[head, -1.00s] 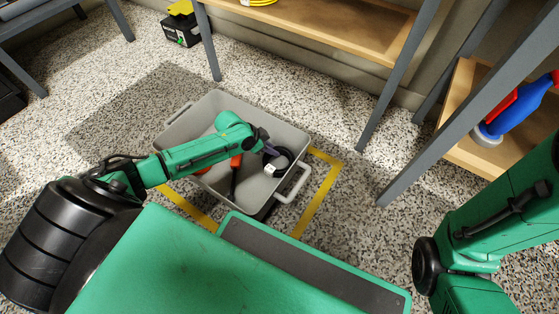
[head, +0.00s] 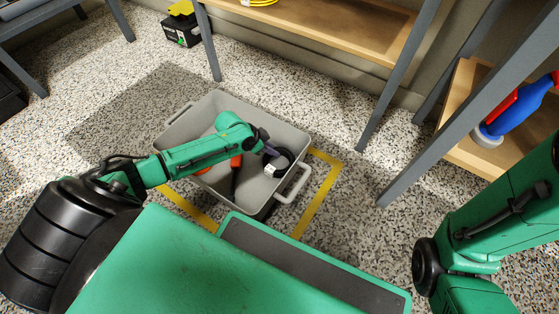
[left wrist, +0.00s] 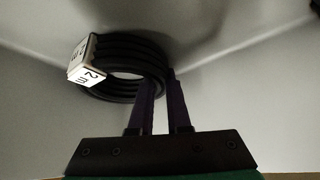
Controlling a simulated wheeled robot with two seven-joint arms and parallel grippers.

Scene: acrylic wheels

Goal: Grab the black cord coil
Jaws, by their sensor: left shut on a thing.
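The black cord coil (head: 278,160) is in the grey bin (head: 291,132), near its right side. In the left wrist view the coil (left wrist: 122,50) carries a white tag marked "2 m" (left wrist: 86,62). My left gripper (head: 264,138) reaches down into the bin. In the left wrist view its two purple fingers (left wrist: 163,95) are close together at the coil's right side, shut on the strands of the coil. The fingertips are partly hidden behind the coil. My right gripper is out of view; only my right arm shows.
A tool with an orange-red and black handle (head: 235,172) lies in the bin beside the coil. Yellow tape (head: 318,198) marks the floor around the bin. Shelves with grey legs (head: 399,80) stand behind and at the right. A blue and red item (head: 515,112) is on the right shelf.

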